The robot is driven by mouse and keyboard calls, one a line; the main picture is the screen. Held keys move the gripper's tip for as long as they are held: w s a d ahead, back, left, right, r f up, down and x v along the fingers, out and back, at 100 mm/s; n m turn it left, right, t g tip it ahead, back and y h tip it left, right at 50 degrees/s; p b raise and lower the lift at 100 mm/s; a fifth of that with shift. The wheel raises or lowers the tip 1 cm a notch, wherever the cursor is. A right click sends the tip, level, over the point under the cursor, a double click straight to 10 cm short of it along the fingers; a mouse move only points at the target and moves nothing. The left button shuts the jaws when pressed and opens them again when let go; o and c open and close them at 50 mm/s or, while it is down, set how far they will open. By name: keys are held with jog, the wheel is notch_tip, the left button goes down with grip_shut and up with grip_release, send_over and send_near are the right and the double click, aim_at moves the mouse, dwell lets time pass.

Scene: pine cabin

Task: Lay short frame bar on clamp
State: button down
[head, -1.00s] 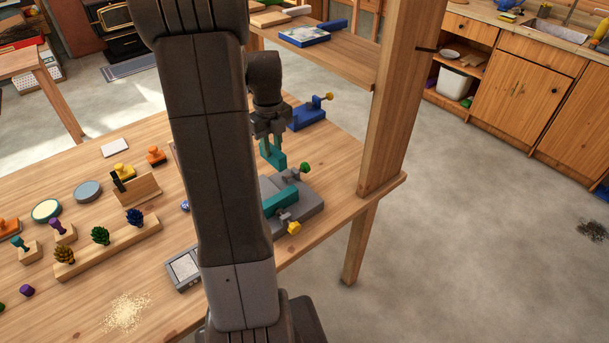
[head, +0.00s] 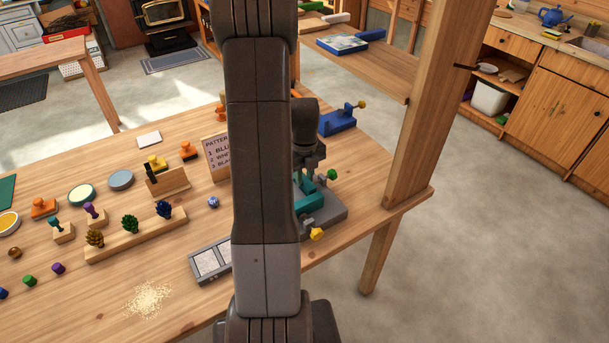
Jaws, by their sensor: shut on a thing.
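The grey clamp (head: 332,212) sits near the right edge of the workbench, with a green knob (head: 332,174) at its back and a yellow knob (head: 316,234) at its front. A teal bar (head: 308,204) lies on the clamp. My gripper (head: 308,172) is just above the back of the clamp, partly hidden behind my own arm. It is shut on the short frame bar (head: 304,184), a teal piece mostly hidden by the arm and fingers. I cannot tell whether this piece touches the clamp or the other bar.
A blue clamp (head: 338,120) stands behind the grey one. A lettered board (head: 216,157) and a grey two-panel tray (head: 211,262) are left of my arm. A wooden post (head: 425,120) rises at the bench's right corner. Stamps and pinecones fill the left side.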

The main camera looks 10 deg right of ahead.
aim_at(304, 179)
jog(key=shift+f, duration=0.2)
jog(key=c, duration=1.2)
grip_release()
jog(key=shift+r, duration=0.1)
notch_tip(304, 179, up, 12)
jog(key=shift+r+b, duration=0.15)
jog(key=shift+b, duration=0.25)
